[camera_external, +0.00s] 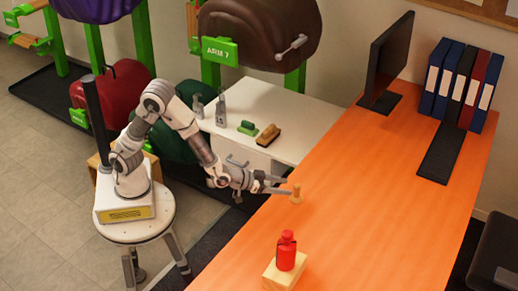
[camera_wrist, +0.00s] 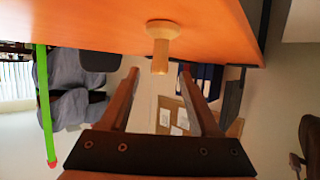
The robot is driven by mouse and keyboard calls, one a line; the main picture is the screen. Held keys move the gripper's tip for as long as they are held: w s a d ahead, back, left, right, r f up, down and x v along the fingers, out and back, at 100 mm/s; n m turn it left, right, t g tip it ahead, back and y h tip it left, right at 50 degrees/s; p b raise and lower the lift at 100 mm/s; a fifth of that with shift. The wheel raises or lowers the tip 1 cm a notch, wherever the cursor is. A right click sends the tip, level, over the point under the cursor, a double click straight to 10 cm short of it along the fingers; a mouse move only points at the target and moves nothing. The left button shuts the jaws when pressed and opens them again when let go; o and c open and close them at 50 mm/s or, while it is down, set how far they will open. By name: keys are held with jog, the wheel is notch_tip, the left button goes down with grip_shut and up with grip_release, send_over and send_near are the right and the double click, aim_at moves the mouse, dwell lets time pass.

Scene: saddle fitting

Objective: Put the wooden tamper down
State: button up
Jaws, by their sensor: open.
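The small light wooden tamper (camera_external: 296,195) stands upright on the orange desk (camera_external: 345,200), near its left edge. In the wrist view, which is upside down, the tamper (camera_wrist: 160,48) has its wide end against the desk and its narrower end pointing away from it. My gripper (camera_external: 285,186) is open beside the tamper. In the wrist view the two fingers (camera_wrist: 159,70) are spread apart with a clear gap and nothing between them. The tamper's narrow end lies just beyond the fingertips, in line with the gap. Exact contact cannot be told from the outside view.
A red bottle (camera_external: 286,254) stands on a wooden block (camera_external: 284,275) at the desk's near end. A monitor (camera_external: 385,62), a keyboard (camera_external: 452,150) and several binders (camera_external: 459,84) are farther back. A white cabinet (camera_external: 300,115) holds brushes. The desk's middle is clear.

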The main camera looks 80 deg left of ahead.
jog(key=p+v, duration=0.1)
jog(key=v, duration=0.5)
dwell(0.3)
jog(key=s+a+r+n+g+h+p, duration=0.1)
jog(key=s+a+r+n+g, duration=0.15)
jog(key=a+r, duration=0.7)
jog(key=s+a+r+n+g+p, duration=0.1)
jog(key=s+a+r+g+p, duration=0.15)
jog(key=a+r, duration=0.7)
jog(key=s+d+f+m+g+y+b, duration=0.1)
jog(key=s+f+m+g+b, duration=0.15)
jog(key=s, duration=0.75)
jog(key=s+f+m+g+b, duration=0.1)
jog(key=s+f, duration=0.3)
jog(key=s, duration=0.6)
notch_tip(320, 180, up, 19)
jog(key=p, duration=1.8)
jog(key=shift+w+d, duration=0.15)
jog(key=shift+w, duration=0.2)
jog(key=shift+t, duration=0.25)
